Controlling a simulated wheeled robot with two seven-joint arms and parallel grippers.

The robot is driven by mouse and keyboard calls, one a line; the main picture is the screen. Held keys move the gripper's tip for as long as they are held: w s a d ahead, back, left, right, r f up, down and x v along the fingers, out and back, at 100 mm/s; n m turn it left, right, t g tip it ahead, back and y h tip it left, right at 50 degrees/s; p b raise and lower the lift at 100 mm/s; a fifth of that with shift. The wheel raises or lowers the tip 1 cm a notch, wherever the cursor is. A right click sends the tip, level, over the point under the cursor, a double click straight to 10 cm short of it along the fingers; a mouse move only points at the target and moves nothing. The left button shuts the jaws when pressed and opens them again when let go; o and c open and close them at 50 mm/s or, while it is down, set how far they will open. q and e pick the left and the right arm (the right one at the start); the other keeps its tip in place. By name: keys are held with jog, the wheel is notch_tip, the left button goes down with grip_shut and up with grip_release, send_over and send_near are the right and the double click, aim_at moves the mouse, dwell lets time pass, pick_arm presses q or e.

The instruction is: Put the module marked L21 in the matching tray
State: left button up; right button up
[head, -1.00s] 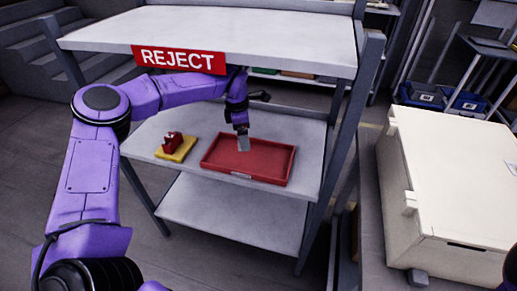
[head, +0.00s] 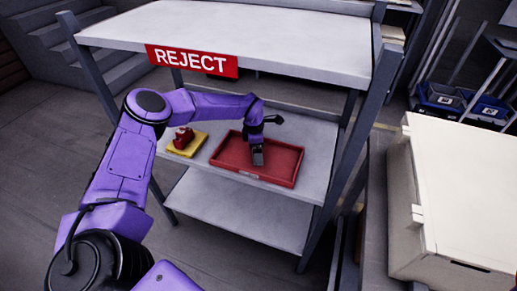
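A shallow red tray (head: 285,160) lies on the middle shelf of the rack under the REJECT sign. A small pale label (head: 246,174) is on its front wall, too small to read. My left gripper (head: 257,158) points down over the middle of the tray, low and close to its floor. A small grey piece shows at its tip; I cannot tell whether this is a module or the fingers themselves. No L21 marking is legible. My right gripper is out of view.
A yellow base with a red part (head: 184,140) sits left of the tray on the same shelf. A large cream case (head: 460,190) stands at right. The lower shelf (head: 240,210) is bare.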

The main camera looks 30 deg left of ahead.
pick_arm(q)
jog(key=shift+f, duration=0.1)
jog(key=o, duration=1)
jog(key=shift+r, duration=0.4)
jog(key=r, duration=0.2)
jog(key=r+b, duration=0.1)
jog(key=r, duration=0.1)
jog(key=r+b, duration=0.1)
jog(key=r, duration=0.1)
jog(key=shift+s+a, duration=0.25)
jog(key=shift+r, duration=0.45)
